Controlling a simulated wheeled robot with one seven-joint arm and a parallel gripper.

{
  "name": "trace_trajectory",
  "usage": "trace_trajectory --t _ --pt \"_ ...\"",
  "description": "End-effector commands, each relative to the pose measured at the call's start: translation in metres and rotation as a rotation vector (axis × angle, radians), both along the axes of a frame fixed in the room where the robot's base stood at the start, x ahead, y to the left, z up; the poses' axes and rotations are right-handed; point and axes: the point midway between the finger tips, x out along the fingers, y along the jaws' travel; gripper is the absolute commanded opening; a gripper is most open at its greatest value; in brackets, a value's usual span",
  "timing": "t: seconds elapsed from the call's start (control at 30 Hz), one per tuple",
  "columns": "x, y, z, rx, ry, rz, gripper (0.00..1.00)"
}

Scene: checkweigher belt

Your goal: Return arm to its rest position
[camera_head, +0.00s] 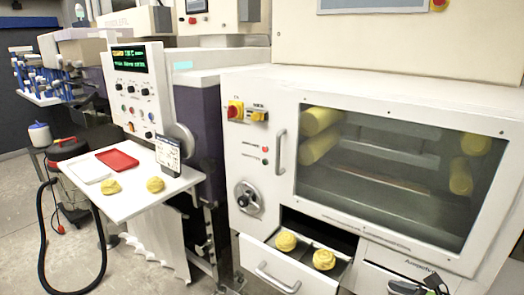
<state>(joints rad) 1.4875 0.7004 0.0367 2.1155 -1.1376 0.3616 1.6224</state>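Dark grey and black parts, which look like my gripper (418,286), show at the bottom right edge, in front of the lower right of the large white machine. Most of it and the rest of my arm are cut off by the frame. Whether its fingers are apart or together is not clear, and I see nothing held in it.
The large white machine (262,85) has an open drawer (262,262) with two yellow dough-like pieces. A white shelf (130,202) at left holds a red tray (117,160), a white tray (88,170) and two more yellow pieces. A black hose (43,240) loops over the floor.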

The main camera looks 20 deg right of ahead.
Motion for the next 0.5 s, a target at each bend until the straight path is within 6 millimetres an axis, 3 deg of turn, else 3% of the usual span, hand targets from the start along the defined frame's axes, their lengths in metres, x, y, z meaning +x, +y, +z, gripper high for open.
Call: trace_trajectory --t 0.27,0.5 --pt "0.021 0.052 0.030 -0.277 0.064 0.285 1.00" --pt "0.029 0.124 0.074 -0.679 0.097 0.708 1.00"
